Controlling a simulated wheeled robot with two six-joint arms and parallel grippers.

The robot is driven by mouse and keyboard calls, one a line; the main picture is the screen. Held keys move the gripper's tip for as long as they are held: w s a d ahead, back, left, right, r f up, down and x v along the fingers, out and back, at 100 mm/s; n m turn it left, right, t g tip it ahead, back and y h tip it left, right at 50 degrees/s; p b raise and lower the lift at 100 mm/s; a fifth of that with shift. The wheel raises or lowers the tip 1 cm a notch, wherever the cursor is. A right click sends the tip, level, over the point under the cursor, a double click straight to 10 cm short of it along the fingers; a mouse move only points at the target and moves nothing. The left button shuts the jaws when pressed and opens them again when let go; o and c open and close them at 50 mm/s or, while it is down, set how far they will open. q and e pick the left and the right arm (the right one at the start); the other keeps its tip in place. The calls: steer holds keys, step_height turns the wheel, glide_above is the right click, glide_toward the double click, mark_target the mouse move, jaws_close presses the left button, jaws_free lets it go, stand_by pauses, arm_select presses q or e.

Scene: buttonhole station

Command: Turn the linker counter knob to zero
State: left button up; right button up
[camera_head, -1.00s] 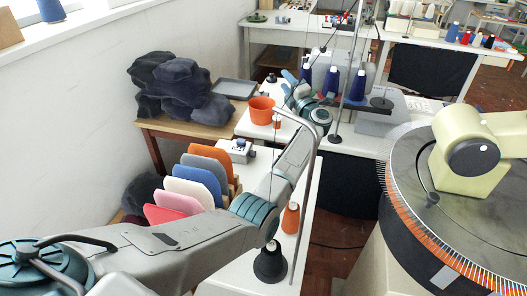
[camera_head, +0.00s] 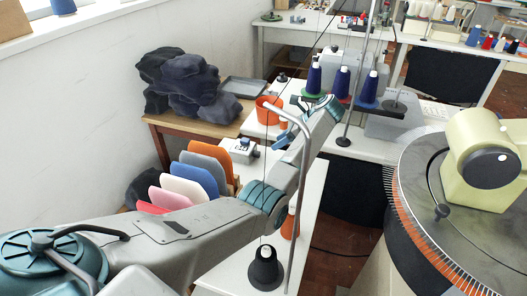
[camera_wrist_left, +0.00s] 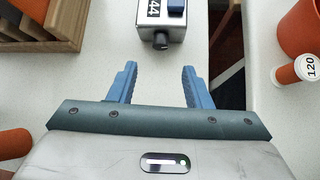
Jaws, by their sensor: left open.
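The linker counter (camera_head: 238,150) is a small pale box on the white table, beside the coloured panels. In the left wrist view the counter (camera_wrist_left: 158,12) shows at the top edge, with a display reading "44" in its visible part and a blue part on top. Its dark knob (camera_wrist_left: 161,41) faces my gripper. My left gripper (camera_wrist_left: 159,68) is open and empty, its blue fingers apart. The knob lies just beyond the fingertips, roughly centred between them, not touched. The right gripper is not in view.
A wooden rack (camera_wrist_left: 40,30) is at left. A thin stand pole (camera_head: 303,200) and a black cone (camera_head: 265,268) stand near my left arm.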

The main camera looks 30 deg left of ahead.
mark_target(257, 155)
arm_select(q)
steer(key=p+x, duration=0.2)
steer(key=x, duration=0.7)
steer(key=shift+r, duration=0.1)
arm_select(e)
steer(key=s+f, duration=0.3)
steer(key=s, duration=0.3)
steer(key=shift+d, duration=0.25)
arm_select(q)
steer(key=shift+c, duration=0.5)
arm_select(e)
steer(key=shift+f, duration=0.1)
arm_select(q)
jaws_close()
steer(key=g+b, duration=0.1)
steer(key=b, duration=0.2)
steer(key=shift+w+m+b, duration=0.15)
steer(key=shift+m+b, duration=0.15)
steer(key=b, duration=0.1)
steer(key=g+b, duration=0.1)
steer(key=shift+w+a+m+g+b, duration=0.1)
steer(key=shift+w+m+g+b, duration=0.05)
steer(key=shift+m+g+b, duration=0.2)
steer(key=shift+m+g, duration=0.25)
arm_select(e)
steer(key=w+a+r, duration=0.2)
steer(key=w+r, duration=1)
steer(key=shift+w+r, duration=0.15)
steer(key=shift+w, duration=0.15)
